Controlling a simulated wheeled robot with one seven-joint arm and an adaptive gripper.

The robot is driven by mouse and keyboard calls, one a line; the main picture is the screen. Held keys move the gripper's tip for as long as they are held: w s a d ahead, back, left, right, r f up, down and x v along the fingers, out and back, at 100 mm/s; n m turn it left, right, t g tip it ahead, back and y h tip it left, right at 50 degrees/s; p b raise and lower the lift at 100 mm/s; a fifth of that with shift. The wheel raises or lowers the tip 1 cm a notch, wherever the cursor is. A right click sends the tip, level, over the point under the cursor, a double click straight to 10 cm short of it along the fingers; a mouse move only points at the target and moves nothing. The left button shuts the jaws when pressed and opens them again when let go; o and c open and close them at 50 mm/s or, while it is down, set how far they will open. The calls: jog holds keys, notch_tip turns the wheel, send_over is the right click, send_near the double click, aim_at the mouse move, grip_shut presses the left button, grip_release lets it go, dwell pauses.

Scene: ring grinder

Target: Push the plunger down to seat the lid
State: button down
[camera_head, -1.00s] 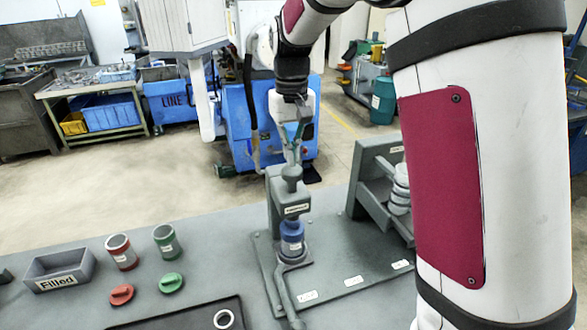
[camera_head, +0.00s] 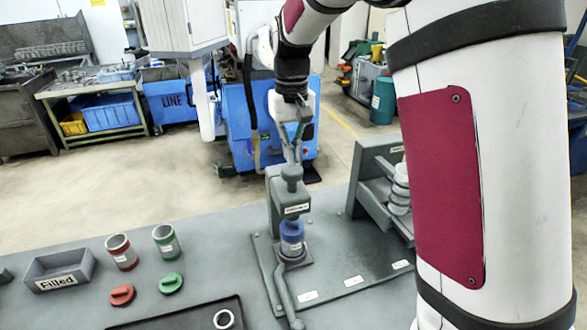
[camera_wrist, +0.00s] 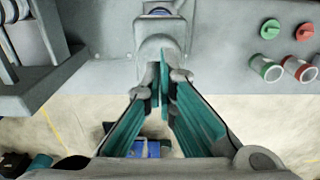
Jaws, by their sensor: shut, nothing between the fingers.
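The plunger (camera_head: 291,176) is a grey knob on top of the press stand. My gripper (camera_head: 292,158) is shut and empty, pointing down right at the top of the plunger; its fingertips look to be touching it. In the wrist view my gripper (camera_wrist: 160,78) shows its teal fingers closed over the grey press head. Below the plunger, a jar with a blue lid (camera_head: 292,230) stands upright in the press. In the wrist view only a sliver of blue lid (camera_wrist: 160,11) shows past the press head. Whether the lid is fully seated cannot be told.
A red jar (camera_head: 122,254) and a green jar (camera_head: 166,243) stand left, with a red lid (camera_head: 122,295) and a green lid (camera_head: 171,283) before them. A box marked "Filled" (camera_head: 60,270) is far left. A grey rack (camera_head: 366,185) stands right of the press.

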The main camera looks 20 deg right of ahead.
aim_at(292, 169)
jog(key=shift+f, duration=1.95)
jog(key=shift+s+f+b, duration=0.1)
jog(key=shift+f+b, duration=0.2)
jog(key=shift+f, duration=0.1)
jog(key=shift+r+p, duration=0.85)
jog(key=shift+r, duration=3.8)
